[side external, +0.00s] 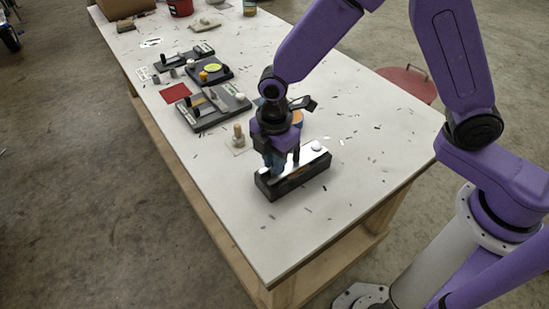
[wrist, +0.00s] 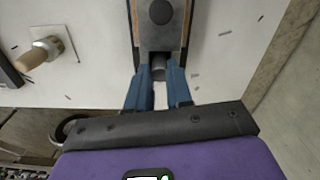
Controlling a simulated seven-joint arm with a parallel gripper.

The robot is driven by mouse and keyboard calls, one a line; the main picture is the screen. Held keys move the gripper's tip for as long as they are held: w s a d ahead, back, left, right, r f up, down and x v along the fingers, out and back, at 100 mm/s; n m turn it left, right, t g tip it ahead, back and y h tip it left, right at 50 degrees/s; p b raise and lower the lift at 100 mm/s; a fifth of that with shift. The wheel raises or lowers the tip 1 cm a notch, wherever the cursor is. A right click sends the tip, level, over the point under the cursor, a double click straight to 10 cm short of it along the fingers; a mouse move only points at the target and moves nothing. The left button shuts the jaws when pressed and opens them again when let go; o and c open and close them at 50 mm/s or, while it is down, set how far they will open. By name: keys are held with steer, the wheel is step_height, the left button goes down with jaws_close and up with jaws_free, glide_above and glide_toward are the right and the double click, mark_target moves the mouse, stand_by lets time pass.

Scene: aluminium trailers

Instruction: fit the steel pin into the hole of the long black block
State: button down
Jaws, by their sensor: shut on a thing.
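The long black block (side external: 300,184) lies on the white table near its front, with a bright metal top and a pale round knob at its right end. In the wrist view the block (wrist: 134,22) runs up from between the fingertips. My gripper (side external: 274,172) is over the left part of the block, pointing down. In the wrist view its blue fingers (wrist: 158,72) are closed on a short grey cylinder, the steel pin (wrist: 158,66). The pin is at the block's near end. Its lower end and the hole are hidden, so I cannot tell how deep it sits.
A wooden peg on a small pale plate (side external: 238,138) stands behind the block, left of my gripper. Several fixture boards, one (side external: 214,110) nearest, and a red square (side external: 175,93) lie farther back. Small dark chips are scattered about.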

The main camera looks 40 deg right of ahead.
steer(key=c, duration=1)
jaws_free()
step_height(320, 180, up, 12)
steer(key=s+d+m, duration=0.2)
steer(key=s+d, duration=0.4)
steer(key=s, duration=0.1)
steer(key=s+d+m, duration=0.3)
steer(key=s+d, duration=0.4)
steer(key=s+d+m, duration=0.2)
steer(key=s+d, duration=0.4)
steer(key=s, duration=0.1)
steer(key=shift+s+d+r+m, duration=0.25)
steer(key=shift+s+d+m, duration=0.05)
steer(key=shift+s+d, duration=0.05)
